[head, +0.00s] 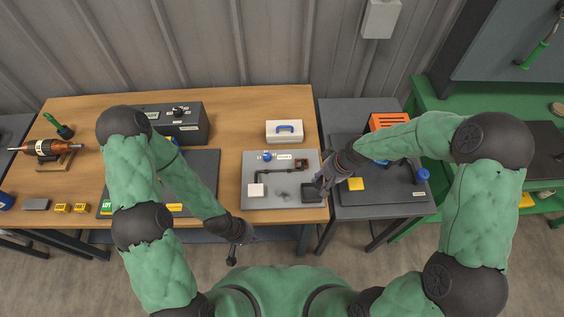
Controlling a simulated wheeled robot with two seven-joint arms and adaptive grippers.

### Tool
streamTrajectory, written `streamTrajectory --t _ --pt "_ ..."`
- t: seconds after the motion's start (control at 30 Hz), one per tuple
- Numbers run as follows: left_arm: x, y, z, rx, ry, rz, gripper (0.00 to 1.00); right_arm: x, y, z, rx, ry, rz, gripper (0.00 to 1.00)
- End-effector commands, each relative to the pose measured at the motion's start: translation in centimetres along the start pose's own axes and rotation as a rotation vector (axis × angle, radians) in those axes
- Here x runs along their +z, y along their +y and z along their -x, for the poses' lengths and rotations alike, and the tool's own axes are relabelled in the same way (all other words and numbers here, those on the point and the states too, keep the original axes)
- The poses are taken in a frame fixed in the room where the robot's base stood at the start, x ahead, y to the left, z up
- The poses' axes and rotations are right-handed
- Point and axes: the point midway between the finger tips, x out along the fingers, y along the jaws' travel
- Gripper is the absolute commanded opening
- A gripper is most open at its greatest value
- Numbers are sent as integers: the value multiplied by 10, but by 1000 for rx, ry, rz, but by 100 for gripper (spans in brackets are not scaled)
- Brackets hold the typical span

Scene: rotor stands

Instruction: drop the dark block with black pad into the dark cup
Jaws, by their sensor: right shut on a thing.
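My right gripper (321,184) is over the right front corner of the grey board (284,203). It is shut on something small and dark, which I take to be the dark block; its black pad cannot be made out. A dark, square, cup-like holder (312,196) sits on that corner of the board, just below the gripper in the picture. I cannot tell whether the held thing touches it or is above it. My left gripper (232,259) hangs in front of the table's front edge, away from the board; its fingers are too small to read.
The board also carries a white block (256,190), a blue knob (267,156) and a dark rod (285,172). A grey side table (385,211) with a yellow pad (356,184) adjoins on the right.

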Motion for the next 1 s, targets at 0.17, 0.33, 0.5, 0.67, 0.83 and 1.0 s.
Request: streamTrajectory --t 0.17,0.33,0.5,0.67,0.83,1.0 --pt "1 -2 -5 0 -2 0 0 2 2 -7 0 0 0 0" --pt "0 -5 -15 0 -2 0 0 4 6 -22 0 0 0 0" --pt "0 -10 -28 0 -2 0 0 7 12 -40 0 -1 -1 0" --pt "-1 -13 -37 0 -1 0 0 9 16 -54 0 0 -1 0" --pt "-1 -14 -40 0 -1 0 0 9 18 -58 0 1 0 0" --pt "-1 -14 -39 0 -1 0 0 9 17 -57 0 1 0 0"
